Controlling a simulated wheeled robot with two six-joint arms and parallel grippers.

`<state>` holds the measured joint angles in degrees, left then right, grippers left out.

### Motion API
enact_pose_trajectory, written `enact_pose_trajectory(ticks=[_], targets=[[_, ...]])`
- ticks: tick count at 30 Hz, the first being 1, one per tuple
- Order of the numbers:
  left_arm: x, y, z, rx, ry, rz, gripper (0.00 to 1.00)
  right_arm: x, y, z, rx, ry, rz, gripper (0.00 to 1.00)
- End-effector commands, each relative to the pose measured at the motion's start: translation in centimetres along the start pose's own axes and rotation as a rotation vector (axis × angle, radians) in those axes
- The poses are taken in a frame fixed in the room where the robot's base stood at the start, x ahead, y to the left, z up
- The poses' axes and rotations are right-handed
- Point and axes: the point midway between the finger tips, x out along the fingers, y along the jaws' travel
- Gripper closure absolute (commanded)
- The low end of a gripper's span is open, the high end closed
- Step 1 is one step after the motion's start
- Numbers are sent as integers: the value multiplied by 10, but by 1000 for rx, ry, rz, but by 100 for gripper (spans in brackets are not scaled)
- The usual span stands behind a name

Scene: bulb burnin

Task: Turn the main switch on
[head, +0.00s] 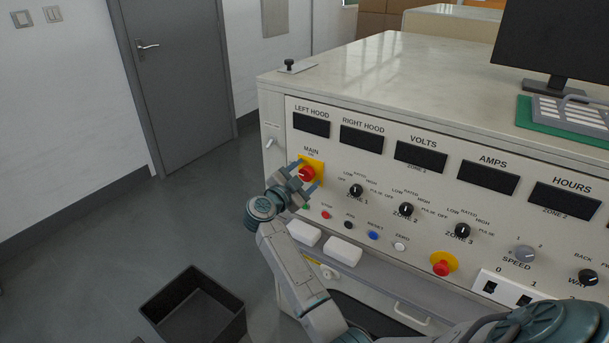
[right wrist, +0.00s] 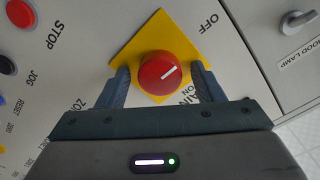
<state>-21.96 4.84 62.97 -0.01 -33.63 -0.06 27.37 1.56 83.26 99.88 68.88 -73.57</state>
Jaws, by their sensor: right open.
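The main switch (head: 306,174) is a round red knob on a yellow plate at the left end of the console front. My right gripper (head: 304,177) is open at the switch. In the right wrist view its two fingers (right wrist: 162,82) stand on either side of the knob, over the yellow plate. I cannot tell whether they touch it. My left gripper does not show.
The console (head: 375,165) carries several dark displays, zone knobs and a row of push buttons below the switch. A second red knob (head: 442,268) on yellow sits further right. A dark open bin (head: 195,305) stands on the floor at lower left.

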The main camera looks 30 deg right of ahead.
Motion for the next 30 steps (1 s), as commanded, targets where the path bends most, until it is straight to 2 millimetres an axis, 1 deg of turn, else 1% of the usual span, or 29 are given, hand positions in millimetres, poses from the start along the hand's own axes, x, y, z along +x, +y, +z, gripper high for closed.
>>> enact_pose_trajectory(ticks=[7, 8, 12, 14, 15, 23, 30], targets=[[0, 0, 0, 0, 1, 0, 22, 1, 0, 0, 0, 0, 0, 39], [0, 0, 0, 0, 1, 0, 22, 1, 0, 0, 0, 0, 0, 43], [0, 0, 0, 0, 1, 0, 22, 1, 0, 0, 0, 0, 0, 70], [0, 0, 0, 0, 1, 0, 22, 1, 0, 0, 0, 0, 0, 82], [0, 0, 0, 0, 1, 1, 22, 1, 0, 0, 0, 0, 0, 84], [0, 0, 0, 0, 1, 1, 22, 0, 0, 0, 25, 0, 0, 84], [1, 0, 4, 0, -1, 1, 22, 0, 1, 0, 144, 0, 0, 84]])
